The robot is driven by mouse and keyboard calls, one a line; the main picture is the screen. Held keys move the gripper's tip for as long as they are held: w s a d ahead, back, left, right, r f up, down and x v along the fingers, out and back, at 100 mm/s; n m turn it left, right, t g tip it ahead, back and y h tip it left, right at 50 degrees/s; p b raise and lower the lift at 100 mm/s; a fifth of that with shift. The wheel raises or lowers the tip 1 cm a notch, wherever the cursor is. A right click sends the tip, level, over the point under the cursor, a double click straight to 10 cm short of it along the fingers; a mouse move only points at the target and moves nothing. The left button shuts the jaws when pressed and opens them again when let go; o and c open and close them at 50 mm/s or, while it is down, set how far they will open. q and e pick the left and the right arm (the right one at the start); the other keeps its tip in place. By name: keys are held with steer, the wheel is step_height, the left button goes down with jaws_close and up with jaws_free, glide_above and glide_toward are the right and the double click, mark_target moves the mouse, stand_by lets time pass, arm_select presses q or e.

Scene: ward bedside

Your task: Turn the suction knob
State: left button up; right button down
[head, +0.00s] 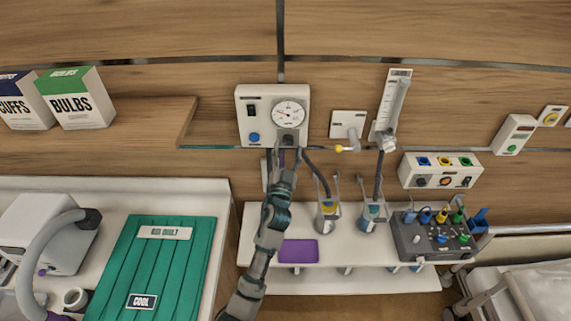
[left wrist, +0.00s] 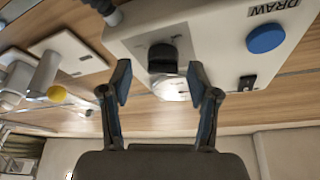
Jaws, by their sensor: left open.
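The white suction unit (head: 243,120) is on the wooden wall in the head view, with a round gauge (head: 288,113) and a blue button (head: 254,137). A dark knob (left wrist: 163,57) sits below the gauge on the unit's face. In the left wrist view, the unit (left wrist: 210,45) appears upside down. My left gripper (head: 287,152) is just in front of the knob, and in the left wrist view its open fingers (left wrist: 158,82) stand on either side of the knob, apart from it. The gripper partly covers the knob in the head view. My right gripper is not in view.
A hose runs beside my left gripper to canisters (head: 327,217) on a white shelf (head: 345,257). A wall outlet (head: 348,124) and flowmeter (head: 393,98) are right of the unit. Boxes (head: 80,105) stand on the left shelf. A green quilt (head: 152,270) lies below it.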

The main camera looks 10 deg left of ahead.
arm_select(q)
steer(key=v, duration=1)
steer(key=shift+s, duration=0.4)
steer(key=shift+d+f, duration=0.1)
